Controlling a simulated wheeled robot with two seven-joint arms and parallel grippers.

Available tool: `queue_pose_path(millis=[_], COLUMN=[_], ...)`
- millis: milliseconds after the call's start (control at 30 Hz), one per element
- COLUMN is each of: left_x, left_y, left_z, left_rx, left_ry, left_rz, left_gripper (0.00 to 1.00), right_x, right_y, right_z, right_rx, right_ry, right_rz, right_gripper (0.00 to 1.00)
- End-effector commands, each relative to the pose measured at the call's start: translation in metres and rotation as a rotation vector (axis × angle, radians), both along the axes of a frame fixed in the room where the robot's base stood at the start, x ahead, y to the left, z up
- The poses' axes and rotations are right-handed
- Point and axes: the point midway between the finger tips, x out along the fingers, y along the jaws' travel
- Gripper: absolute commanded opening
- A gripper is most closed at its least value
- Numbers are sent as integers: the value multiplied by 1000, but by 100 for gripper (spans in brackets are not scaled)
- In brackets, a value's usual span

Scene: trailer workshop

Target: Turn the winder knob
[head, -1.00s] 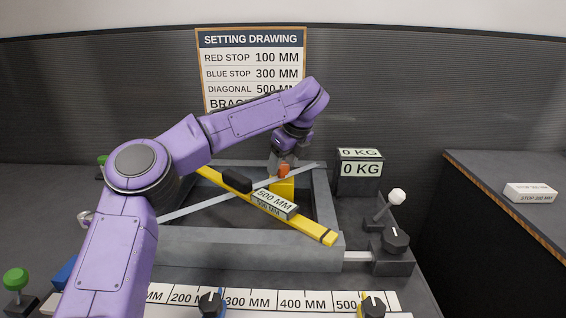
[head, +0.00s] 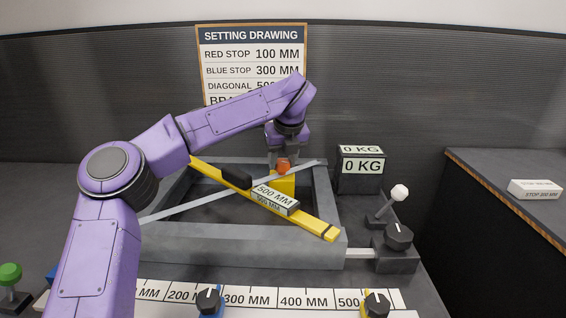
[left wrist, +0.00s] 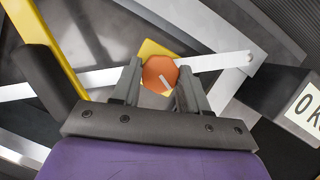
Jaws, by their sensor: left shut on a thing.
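In the head view my left gripper (head: 284,163) points down at the orange knob (head: 283,167) from above, near the frame's back edge. A black knob (head: 399,236) with a white mark stands on a grey block at the frame's right. No label shows which knob is the winder. My right gripper is out of view.
A yellow bar (head: 315,225) crosses the grey frame (head: 240,243) and bears a 500 MM label. A white-ball lever (head: 399,193) and a 0 KG box (head: 361,170) stand to the right. Two black knobs (head: 209,301) (head: 377,303) are on the front ruler.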

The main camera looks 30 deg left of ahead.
Motion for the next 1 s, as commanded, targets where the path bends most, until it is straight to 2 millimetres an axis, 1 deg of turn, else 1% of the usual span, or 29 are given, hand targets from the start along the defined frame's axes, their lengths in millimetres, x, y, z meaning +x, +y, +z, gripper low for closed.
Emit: queue_pose_path(millis=[167,500,700,1000], left_x=[-1,-2,-2,-2], left_y=[1,3,3,3], left_z=[1,2,2,1], left_rx=[0,-1,0,1], left_ry=[-3,-1,-3,-2], left_rz=[-166,-433,-533,-599], left_gripper=[14,14,14,14], right_x=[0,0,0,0], right_y=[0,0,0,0], right_z=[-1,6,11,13], right_rx=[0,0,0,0], right_ry=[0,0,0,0], right_rz=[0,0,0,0], right_gripper=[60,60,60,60])
